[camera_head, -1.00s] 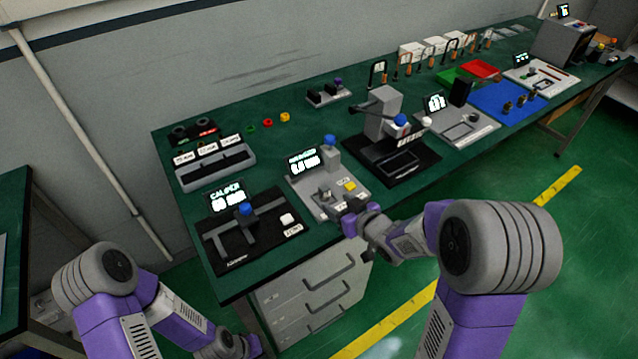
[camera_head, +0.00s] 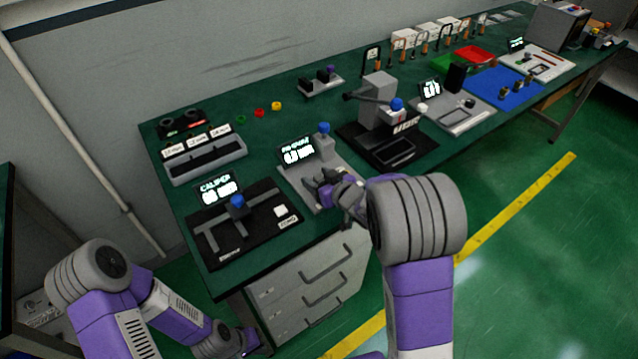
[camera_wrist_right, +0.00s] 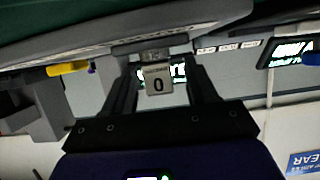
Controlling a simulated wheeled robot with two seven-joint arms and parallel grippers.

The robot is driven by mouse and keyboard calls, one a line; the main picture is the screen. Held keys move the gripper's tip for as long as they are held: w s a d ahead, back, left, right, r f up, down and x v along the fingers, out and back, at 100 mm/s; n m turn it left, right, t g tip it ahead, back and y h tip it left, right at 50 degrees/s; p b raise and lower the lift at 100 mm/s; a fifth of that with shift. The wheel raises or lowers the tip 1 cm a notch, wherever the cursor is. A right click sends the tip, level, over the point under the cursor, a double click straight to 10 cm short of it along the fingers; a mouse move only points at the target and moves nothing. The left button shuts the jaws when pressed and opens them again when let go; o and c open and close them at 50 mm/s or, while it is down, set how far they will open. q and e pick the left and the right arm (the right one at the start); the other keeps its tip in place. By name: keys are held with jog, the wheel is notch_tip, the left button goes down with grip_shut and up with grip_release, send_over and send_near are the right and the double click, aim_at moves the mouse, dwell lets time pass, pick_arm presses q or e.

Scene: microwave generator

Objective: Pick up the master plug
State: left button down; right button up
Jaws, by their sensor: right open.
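A small pale grey block marked "0" (camera_wrist_right: 157,78), which looks like the master plug, shows in the right wrist view. It sits at the grey gauge station. My right gripper (camera_wrist_right: 160,88) is open, with one dark finger on each side of this block; I cannot tell whether they touch it. In the head view my right gripper (camera_head: 322,186) is over the front of the gauge station (camera_head: 340,167) and hides the plug there. My left arm's end (camera_head: 235,342) is low at the bottom left, beside the drawers, and its fingers are not clear.
The caliper station (camera_head: 262,235) lies to the left, with a grey labelled rack (camera_head: 207,160) behind it. A black-based press (camera_head: 380,135) stands to the right. A yellow part (camera_wrist_right: 68,68) is near the right gripper. The drawer cabinet (camera_head: 310,282) is below the table.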

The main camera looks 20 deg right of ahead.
aim_at(319, 178)
grip_shut()
notch_tip(319, 178, up, 10)
jog(key=p, duration=0.4)
jog(key=shift+a+f+m+h, duration=0.1)
jog(key=shift+f+m+h, duration=0.05)
jog(key=shift+m+h, duration=0.15)
jog(key=shift+s+f+m+h, duration=0.3)
jog(key=shift+f+m+h, duration=0.1)
jog(key=shift+m+h, duration=0.15)
jog(key=shift+s+d+f+m+t+h, duration=0.2)
jog(key=shift+s+d+f+m+h, duration=0.25)
jog(key=shift+d+f+m+h, duration=0.25)
jog(key=shift+s+d+f+m+t+h, duration=0.2)
jog(key=shift+s+d+f+m+h, duration=0.25)
jog(key=shift+h, duration=0.3)
